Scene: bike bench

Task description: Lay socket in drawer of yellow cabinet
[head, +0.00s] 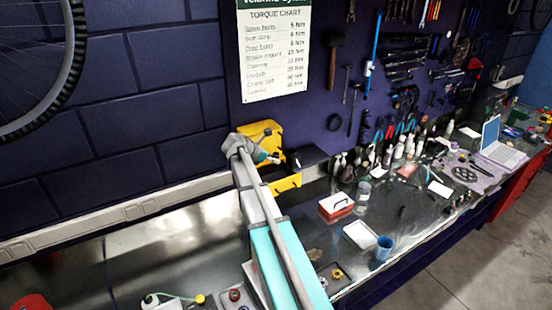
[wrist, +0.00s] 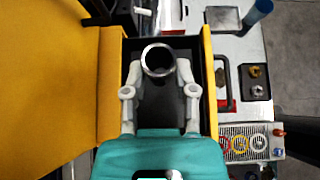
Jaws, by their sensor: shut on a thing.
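My gripper (wrist: 159,72) is shut on the socket (wrist: 158,60), a shiny metal ring seen end-on between the fingertips. In the wrist view they are over the dark inside of the open drawer (wrist: 206,85), which has yellow side walls. I cannot tell how far the socket is above the drawer floor. The yellow cabinet (wrist: 50,85) fills the left of the wrist view. In the head view the cabinet (head: 258,132) stands against the wall, its drawer (head: 287,184) pulled out. My arm partly covers the cabinet, and the socket cannot be made out there.
Right of the drawer on the bench are a red and white box (head: 336,206), a white tray (head: 360,235) and a blue cup (head: 384,247). A black box (head: 306,158) stands beside the cabinet. The bench left of my arm is mostly clear.

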